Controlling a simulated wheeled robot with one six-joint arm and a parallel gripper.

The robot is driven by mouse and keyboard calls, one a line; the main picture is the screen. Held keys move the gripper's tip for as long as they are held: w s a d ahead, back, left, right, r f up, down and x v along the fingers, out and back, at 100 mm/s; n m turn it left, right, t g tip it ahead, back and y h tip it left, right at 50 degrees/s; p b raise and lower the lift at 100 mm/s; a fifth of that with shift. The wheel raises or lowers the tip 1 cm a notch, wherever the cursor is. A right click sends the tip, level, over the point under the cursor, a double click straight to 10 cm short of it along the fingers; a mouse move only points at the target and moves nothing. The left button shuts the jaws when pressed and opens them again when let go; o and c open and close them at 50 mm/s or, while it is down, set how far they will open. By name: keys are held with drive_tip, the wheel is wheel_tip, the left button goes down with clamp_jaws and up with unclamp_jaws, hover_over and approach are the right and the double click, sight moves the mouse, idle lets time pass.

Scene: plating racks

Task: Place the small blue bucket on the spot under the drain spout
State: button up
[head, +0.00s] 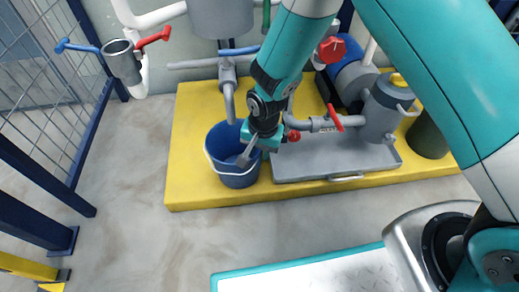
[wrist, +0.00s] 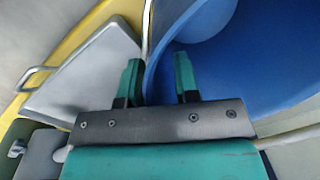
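The blue bucket (head: 238,180) stands upright on the yellow platform, left of the grey tray. Its thin white handle hangs across the front. The grey drain spout (head: 229,103) comes down just above the bucket's back rim. My gripper (head: 250,148) is at the bucket's right rim, pointing down. In the wrist view, the bucket (wrist: 262,55) fills the upper right. My gripper's two green fingers (wrist: 158,78) are apart, one outside the bucket wall and one inside, with the rim between them. A gap shows beside the inner finger. The spot under the spout is hidden by the bucket.
The grey tray (head: 300,172) with a front handle lies right of the bucket, under a pump and pipes with red valves (head: 334,116). The yellow platform (head: 190,150) is bare left of the bucket. A mesh fence (head: 50,100) stands at the left.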

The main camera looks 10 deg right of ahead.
wheel_tip(320, 180, up, 22)
drive_tip(key=s+d+n+y+p, duration=0.1)
drive_tip(key=s+d+n+p, duration=0.15)
drive_tip(key=p, duration=0.45)
drive_tip(key=s+d+r+n+y, duration=0.1)
drive_tip(key=s+r+n, duration=0.3)
drive_tip(key=s+r, duration=0.4)
drive_tip(key=s+d+r+n+y, duration=0.1)
drive_tip(key=s+d+r+n, duration=0.3)
drive_tip(key=s+r, duration=0.4)
drive_tip(key=shift+s+r+n, duration=0.4)
drive_tip(key=shift+s+n, duration=0.1)
drive_tip(key=shift+n, duration=0.25)
